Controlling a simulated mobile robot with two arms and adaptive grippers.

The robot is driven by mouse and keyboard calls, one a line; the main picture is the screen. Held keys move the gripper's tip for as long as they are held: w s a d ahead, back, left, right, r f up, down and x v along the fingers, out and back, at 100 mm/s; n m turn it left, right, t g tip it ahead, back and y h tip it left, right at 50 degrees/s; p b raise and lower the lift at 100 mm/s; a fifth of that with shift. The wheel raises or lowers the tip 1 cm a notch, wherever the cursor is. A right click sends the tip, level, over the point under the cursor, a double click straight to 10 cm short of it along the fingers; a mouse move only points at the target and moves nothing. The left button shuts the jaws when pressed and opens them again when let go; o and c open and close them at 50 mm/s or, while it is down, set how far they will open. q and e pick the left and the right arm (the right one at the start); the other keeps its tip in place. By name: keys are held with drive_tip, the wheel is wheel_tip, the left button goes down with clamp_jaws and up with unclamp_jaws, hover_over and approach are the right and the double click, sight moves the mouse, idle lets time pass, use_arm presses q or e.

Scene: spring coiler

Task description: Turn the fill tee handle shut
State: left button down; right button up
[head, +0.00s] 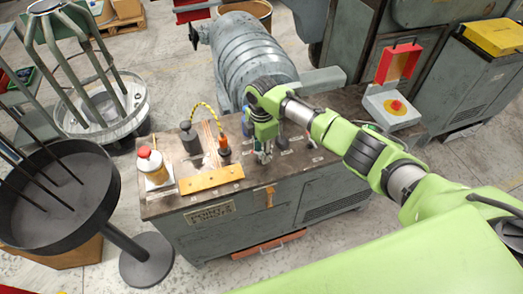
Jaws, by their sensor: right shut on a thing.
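My right gripper (263,155) reaches down to the bench top (320,155), its arm coming in from the right. Its fingers are shut on a small fitting at the bench, which appears to be the fill tee handle. The fingers hide most of that fitting, so the handle's angle cannot be told. My left gripper is not in view.
A red-buttoned control box (394,106) stands at the right end.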

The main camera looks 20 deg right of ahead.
drive_tip(key=o, duration=1.1)
drive_tip(key=shift+c, duration=0.2)
wheel_tip(320, 180, up, 12)
drive_tip(key=shift+f, duration=0.1)
